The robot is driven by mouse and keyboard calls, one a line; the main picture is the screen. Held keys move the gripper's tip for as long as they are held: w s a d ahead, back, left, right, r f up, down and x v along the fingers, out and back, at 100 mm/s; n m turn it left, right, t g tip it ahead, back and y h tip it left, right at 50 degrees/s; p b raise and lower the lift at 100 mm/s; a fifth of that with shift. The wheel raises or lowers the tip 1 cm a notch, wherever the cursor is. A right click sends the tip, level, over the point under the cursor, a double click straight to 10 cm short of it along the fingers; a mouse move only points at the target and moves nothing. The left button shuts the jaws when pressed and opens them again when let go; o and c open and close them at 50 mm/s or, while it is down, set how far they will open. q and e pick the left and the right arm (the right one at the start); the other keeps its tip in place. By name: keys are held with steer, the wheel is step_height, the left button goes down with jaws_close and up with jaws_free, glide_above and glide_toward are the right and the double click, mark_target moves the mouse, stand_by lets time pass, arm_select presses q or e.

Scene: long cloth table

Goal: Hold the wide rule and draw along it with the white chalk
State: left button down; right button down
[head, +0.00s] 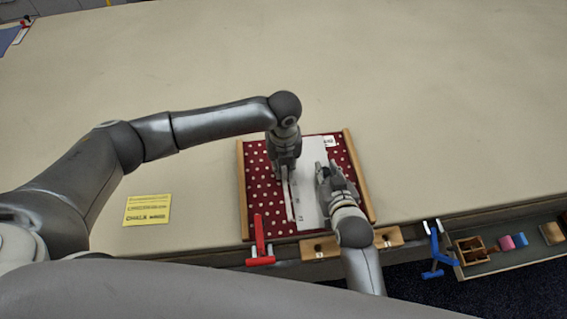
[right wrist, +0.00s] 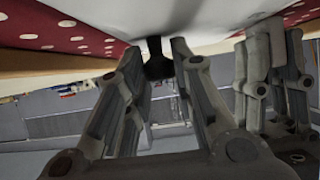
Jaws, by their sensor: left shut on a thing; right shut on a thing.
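The wide rule (head: 311,205) is a white plate lying on a dark red cloth board with white dots (head: 262,197). My right gripper (head: 323,172) is over the rule. In the right wrist view its fingers (right wrist: 158,72) are shut on a dark knob (right wrist: 155,46) at the rule's white face (right wrist: 200,18). My left gripper (head: 284,177) points down just left of the rule's left edge, shut on the slim white chalk (head: 285,181), mostly hidden by the fingers. A thin white line (head: 289,209) shows on the cloth beside the rule's left edge. My left gripper's fingers also show in the right wrist view (right wrist: 262,75).
A red clamp (head: 260,242) and a blue clamp (head: 435,250) are at the front edge. A yellow card (head: 147,210) lies left. A wooden block with holes (head: 320,247) and a tray with small blocks (head: 510,262) are at the front. The table behind is clear.

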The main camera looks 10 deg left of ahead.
arm_select(q)
steer(key=shift+f, duration=0.25)
steer(key=shift+w+a+r, duration=0.1)
steer(key=shift+w+a, duration=0.05)
steer(key=shift+w, duration=0.35)
steer(key=shift+w+a+r, duration=0.1)
steer(key=shift+w+a, duration=0.05)
steer(key=shift+w, duration=0.35)
steer(key=shift+w+a+f, duration=0.1)
steer(key=shift+w+a, duration=0.05)
steer(key=shift+w, duration=0.3)
steer(key=shift+w+a+f, duration=0.1)
steer(key=shift+w+a, duration=0.05)
steer(key=shift+w, duration=0.3)
steer(key=shift+s+d+f, duration=0.1)
steer(key=shift+s+d, duration=0.05)
steer(key=shift+s, duration=0.5)
steer(key=shift+s+d+f, duration=0.1)
steer(key=shift+s+d, duration=0.05)
steer(key=shift+s, duration=0.5)
steer(key=shift+s+d, duration=0.25)
steer(key=shift+s, duration=0.55)
